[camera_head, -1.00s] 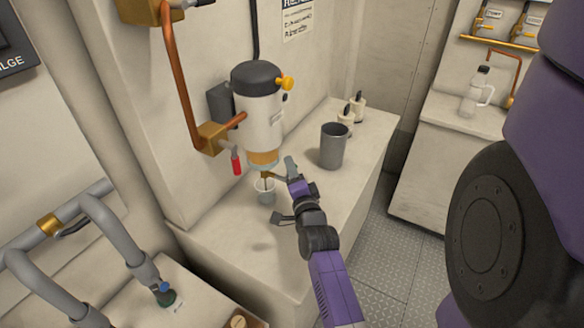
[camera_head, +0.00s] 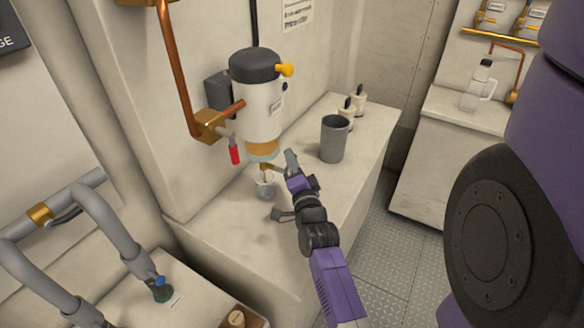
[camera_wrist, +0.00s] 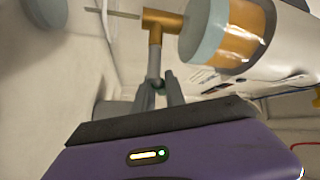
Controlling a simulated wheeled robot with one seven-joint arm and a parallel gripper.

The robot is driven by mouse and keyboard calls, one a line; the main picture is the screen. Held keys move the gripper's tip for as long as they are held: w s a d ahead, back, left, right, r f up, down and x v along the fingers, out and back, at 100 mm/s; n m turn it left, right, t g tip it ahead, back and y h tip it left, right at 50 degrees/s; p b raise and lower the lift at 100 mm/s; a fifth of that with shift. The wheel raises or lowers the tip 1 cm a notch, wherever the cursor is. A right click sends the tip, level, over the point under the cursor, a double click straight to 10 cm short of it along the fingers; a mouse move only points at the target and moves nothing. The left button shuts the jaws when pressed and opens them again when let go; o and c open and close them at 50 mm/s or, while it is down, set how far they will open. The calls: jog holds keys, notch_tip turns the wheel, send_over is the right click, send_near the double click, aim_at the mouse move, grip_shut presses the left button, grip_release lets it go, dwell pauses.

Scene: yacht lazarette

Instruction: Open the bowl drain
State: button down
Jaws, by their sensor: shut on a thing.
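A filter (camera_head: 262,108) with a black top and an amber bowl (camera_head: 262,149) hangs on the wall. Its brass bowl drain (camera_wrist: 163,20) sits under the bowl as a T-shaped piece with a side handle. My gripper (camera_wrist: 158,88) is shut on the end of the drain handle; my gripper (camera_head: 289,162) also shows right of the drain in the head view. A small translucent cup (camera_head: 265,189) stands on the bench below the drain. In the wrist view a thin line runs from the drain towards the cup (camera_wrist: 45,10); I cannot tell whether it is liquid.
A red-handled valve (camera_head: 235,153) hangs left of the bowl. Grey pipes (camera_head: 110,228) rise at the lower left.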

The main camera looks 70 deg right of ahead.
jog(key=b, duration=0.1)
jog(key=n+t+h+b, duration=0.1)
jog(key=b, duration=0.1)
jog(key=shift+w+a+n, duration=0.1)
jog(key=shift+a+n, duration=0.1)
jog(key=shift+n, duration=0.1)
jog(key=shift+r+n+t+b, duration=0.3)
jog(key=shift+r+n+b, duration=0.15)
jog(key=shift+b, duration=0.4)
jog(key=c, duration=1.4)
grip_release()
jog(key=shift+h, duration=0.3)
jog(key=shift+r+p, duration=0.15)
jog(key=shift+p, duration=0.4)
